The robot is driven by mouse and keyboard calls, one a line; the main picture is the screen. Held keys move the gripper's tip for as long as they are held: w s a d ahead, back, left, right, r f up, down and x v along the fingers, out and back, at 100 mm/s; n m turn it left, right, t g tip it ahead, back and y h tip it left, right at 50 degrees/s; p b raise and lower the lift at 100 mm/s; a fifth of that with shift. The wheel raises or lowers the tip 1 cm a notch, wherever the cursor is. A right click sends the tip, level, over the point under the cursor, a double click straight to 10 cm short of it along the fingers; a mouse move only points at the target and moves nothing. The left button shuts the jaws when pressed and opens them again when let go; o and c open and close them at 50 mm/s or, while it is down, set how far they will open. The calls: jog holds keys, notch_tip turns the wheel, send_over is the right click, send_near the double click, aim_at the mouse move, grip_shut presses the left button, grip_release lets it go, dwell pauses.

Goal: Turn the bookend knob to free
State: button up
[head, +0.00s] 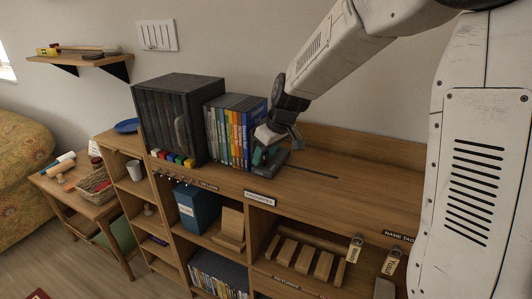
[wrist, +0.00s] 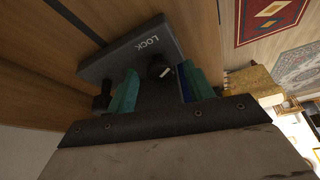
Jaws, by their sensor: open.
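The bookend (wrist: 120,58) is a dark grey plate on the wooden shelf top, marked LOCK in white in the wrist view. Its small dark knob (wrist: 158,68), with a pale pointer mark, sits just beside that word. My gripper (wrist: 160,76) is open, its two teal fingers on either side of the knob; I cannot tell if either touches it. No FREE mark shows. In the head view the bookend (head: 273,166) stands at the right end of the DVD row, partly covered by my gripper (head: 263,156).
Upright DVDs (head: 230,132) and a black case (head: 177,120) stand left of the bookend. Small coloured blocks (head: 174,158) lie at the front edge. The shelf top (head: 345,178) to the right is clear except for a dark slot. A white switch panel (head: 157,35) is on the wall.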

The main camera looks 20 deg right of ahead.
jog(key=c, duration=1)
jog(key=shift+o, duration=0.2)
jog(key=shift+a+m+h, duration=0.2)
jog(key=shift+m+h, duration=0.6)
jog(key=shift+m, duration=1.4)
jog(key=o, duration=1)
jog(key=shift+c, duration=0.2)
